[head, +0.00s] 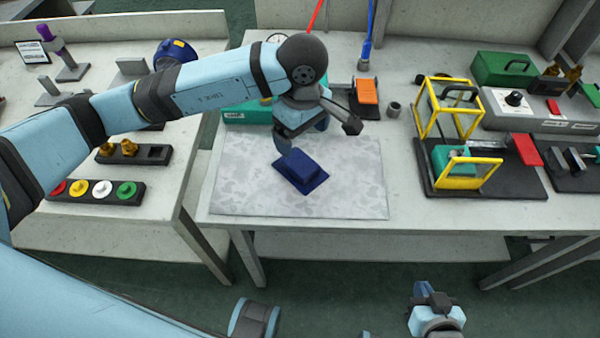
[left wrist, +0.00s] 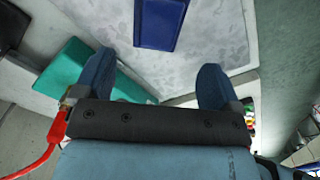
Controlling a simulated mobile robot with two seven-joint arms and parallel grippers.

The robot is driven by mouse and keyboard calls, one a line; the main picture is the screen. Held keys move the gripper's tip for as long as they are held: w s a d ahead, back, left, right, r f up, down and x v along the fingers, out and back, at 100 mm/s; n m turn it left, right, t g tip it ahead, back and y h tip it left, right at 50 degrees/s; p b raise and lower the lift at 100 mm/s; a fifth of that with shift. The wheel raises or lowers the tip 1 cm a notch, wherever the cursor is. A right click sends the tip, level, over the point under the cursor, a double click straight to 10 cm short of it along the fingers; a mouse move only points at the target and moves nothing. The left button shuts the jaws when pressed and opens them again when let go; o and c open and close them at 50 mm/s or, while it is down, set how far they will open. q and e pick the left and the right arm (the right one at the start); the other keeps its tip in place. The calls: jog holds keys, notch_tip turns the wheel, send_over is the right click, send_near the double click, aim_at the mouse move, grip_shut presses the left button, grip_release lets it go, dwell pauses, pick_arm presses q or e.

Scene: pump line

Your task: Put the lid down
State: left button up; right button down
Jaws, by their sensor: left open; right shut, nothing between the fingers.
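A dark blue lid (head: 301,172) with a raised block on top lies on the grey mottled mat (head: 352,196). My left gripper (head: 300,136) is just behind and above the lid, open and apart from it. In the left wrist view the lid (left wrist: 160,24) shows at the top edge, beyond the two spread fingers of my left gripper (left wrist: 155,82). Nothing is between those fingers. My right gripper (head: 424,290) is low at the bottom of the head view, in front of the table, shut and empty.
A teal box (head: 247,112) and an orange-topped block (head: 367,91) stand behind the mat. To the right are a yellow frame (head: 447,108) and a black-based fixture with a yellow guard (head: 474,168). Coloured knobs (head: 102,188) sit on the left table. The mat's right side is clear.

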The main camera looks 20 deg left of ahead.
aim_at(300, 162)
pick_arm(q)
jog(key=f, duration=1)
jog(key=shift+w+a+f, duration=0.15)
jog(key=shift+a+f, duration=0.1)
jog(key=c, duration=0.7)
jog(key=shift+o, duration=0.2)
jog(key=shift+r, duration=0.15)
